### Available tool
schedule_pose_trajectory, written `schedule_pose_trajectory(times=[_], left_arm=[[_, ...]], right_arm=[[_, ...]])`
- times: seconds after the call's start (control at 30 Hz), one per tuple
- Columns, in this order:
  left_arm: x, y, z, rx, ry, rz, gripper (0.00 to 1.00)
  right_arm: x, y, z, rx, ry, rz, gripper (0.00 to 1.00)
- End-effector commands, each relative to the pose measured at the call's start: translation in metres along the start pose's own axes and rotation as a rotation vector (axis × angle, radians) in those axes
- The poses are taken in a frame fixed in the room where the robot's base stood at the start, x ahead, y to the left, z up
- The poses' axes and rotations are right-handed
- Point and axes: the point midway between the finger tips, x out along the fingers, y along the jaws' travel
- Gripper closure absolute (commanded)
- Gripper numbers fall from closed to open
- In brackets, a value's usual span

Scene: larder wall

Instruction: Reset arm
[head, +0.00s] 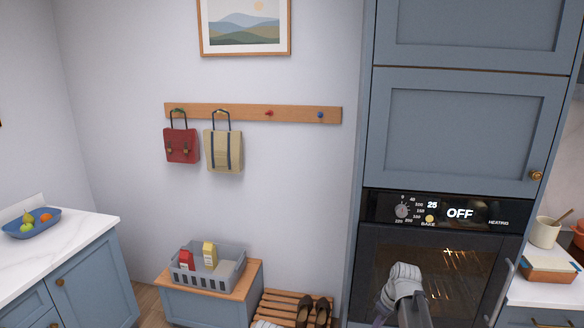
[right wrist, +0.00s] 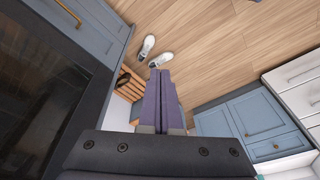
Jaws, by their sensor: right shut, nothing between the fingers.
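My right arm comes up from the bottom of the head view in front of the oven door. Its purple-fingered gripper (head: 381,314) is partly cut off by the lower edge there. In the right wrist view the two purple fingers of my right gripper (right wrist: 165,80) lie together, shut and empty, above the floor. My left gripper is in neither view.
The dark oven (head: 440,265) is lit inside; its panel reads OFF. A grey crate (head: 205,277) with packages stands on a low cabinet beside a slatted shoe rack (head: 272,311). White shoes (right wrist: 148,44) are on the floor. A red bag (head: 181,147) and beige bag (head: 223,152) hang from pegs.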

Motion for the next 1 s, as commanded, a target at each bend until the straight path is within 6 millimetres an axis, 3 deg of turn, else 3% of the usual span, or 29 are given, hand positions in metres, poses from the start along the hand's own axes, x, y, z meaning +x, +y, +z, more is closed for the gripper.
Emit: schedule_pose_trajectory(times=[0.03,0.2,0.3,0.4,0.6,1.0], left_arm=[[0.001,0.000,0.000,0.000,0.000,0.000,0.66],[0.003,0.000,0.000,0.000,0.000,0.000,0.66],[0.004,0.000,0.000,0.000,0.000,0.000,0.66],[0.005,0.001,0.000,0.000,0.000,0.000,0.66],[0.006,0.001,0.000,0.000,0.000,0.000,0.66],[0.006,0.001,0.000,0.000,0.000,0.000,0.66]], right_arm=[[0.005,-0.047,0.001,0.009,-0.036,-0.006,1.00],[0.013,-0.157,0.011,0.092,-0.153,0.020,1.00],[0.013,-0.207,0.024,0.138,-0.206,0.054,1.00],[0.012,-0.243,0.039,0.177,-0.242,0.093,1.00],[0.010,-0.278,0.057,0.229,-0.274,0.147,1.00],[0.009,-0.283,0.059,0.244,-0.280,0.159,1.00]])
